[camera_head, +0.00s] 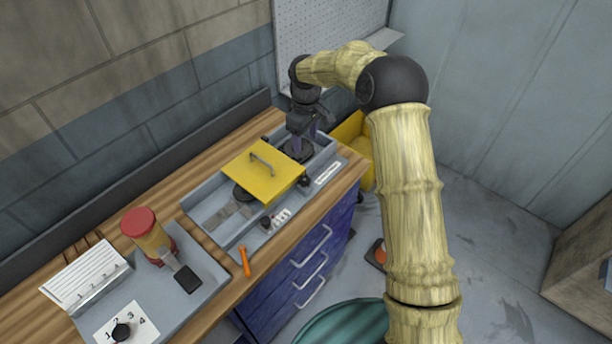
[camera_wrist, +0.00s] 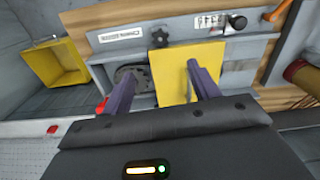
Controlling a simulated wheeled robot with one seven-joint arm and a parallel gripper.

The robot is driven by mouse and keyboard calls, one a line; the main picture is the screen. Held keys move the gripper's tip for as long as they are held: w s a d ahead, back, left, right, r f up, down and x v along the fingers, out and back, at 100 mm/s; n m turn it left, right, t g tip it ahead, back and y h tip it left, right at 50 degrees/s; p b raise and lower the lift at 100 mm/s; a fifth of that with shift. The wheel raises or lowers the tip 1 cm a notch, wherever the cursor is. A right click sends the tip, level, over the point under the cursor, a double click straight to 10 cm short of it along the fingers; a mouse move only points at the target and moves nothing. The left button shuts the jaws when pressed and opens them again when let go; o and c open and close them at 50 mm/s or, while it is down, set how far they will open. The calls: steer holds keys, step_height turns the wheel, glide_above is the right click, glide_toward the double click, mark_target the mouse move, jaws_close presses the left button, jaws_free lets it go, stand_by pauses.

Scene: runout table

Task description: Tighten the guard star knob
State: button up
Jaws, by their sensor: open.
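The yellow guard (camera_head: 262,170) is a flat cover with a grey handle, lying over a grey machine tray on the bench. A small black star knob (camera_head: 304,181) sits at its right corner. In the wrist view the star knob (camera_wrist: 160,38) is beyond the fingertips, beside the yellow guard (camera_wrist: 172,72). My gripper (camera_wrist: 161,70) is open, with two purple fingers apart and nothing between them. In the head view my gripper (camera_head: 298,145) is above the right end of the tray, behind the knob and apart from it. Whether the knob is loose cannot be told.
Another black knob (camera_head: 265,224) sits by a small scale on the tray's front. An orange tool (camera_head: 245,261) lies on the wooden bench. A red-capped jar (camera_head: 146,233) stands at left. A yellow bin (camera_wrist: 55,62) is beyond the bench's end.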

mark_target(306, 180)
steer(key=shift+f, duration=0.15)
step_height(306, 180, down, 17)
steer(key=p, duration=0.6)
steer(key=shift+f+p, duration=0.1)
steer(key=shift+p, duration=0.3)
steer(key=c, duration=1)
